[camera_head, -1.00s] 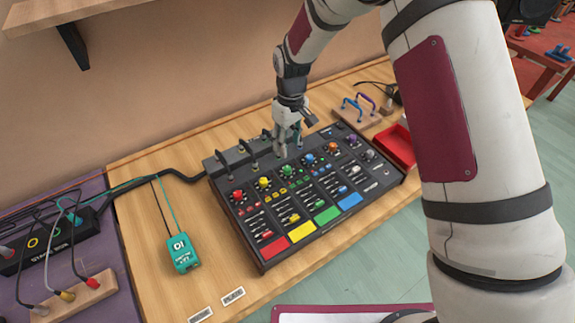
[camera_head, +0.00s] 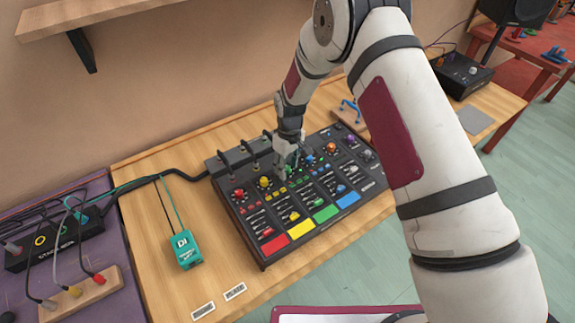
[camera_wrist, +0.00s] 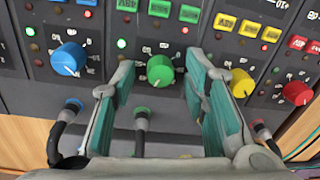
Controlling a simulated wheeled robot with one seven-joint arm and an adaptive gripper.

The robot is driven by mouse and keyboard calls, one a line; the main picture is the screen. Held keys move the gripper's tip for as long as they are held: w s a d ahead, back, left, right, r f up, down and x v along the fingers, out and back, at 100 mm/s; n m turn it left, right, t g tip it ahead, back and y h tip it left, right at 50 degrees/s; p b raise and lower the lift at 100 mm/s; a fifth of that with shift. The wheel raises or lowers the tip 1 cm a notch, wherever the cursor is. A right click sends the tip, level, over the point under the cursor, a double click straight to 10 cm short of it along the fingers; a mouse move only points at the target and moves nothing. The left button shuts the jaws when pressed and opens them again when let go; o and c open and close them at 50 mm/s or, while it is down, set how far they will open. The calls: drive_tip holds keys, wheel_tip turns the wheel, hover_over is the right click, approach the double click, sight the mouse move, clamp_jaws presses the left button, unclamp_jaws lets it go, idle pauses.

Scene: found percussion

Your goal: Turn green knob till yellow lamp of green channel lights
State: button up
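The green knob (camera_wrist: 160,71) is on the black mixer (camera_head: 262,252), in the wrist view between my gripper's (camera_wrist: 163,82) two teal-padded fingers. The fingers are apart, with a gap visible on each side of the knob. In the head view, my gripper (camera_head: 286,170) is down at the mixer's knob row and mostly hides the green knob. A small green lamp (camera_wrist: 121,43) glows left of the knob in the wrist view. I cannot make out a lit yellow lamp at the green channel.
A blue knob (camera_wrist: 69,58) and a red knob (camera_wrist: 297,93) are also in the wrist view, with a yellow knob (camera_wrist: 242,83) beside the right finger. Cable plugs (camera_wrist: 141,113) rise near my fingers. A teal DI box (camera_head: 185,250) lies left of the mixer.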

sight(289, 168)
clamp_jaws()
drive_tip(key=shift+m, duration=0.3)
drive_tip(key=shift+m+b, duration=0.7)
drive_tip(key=shift+m, duration=1.9)
drive_tip(key=shift+o, duration=0.6)
unclamp_jaws()
drive_tip(key=shift+r, duration=0.1)
wheel_tip(289, 168, up, 12)
drive_tip(key=shift+d, duration=0.25)
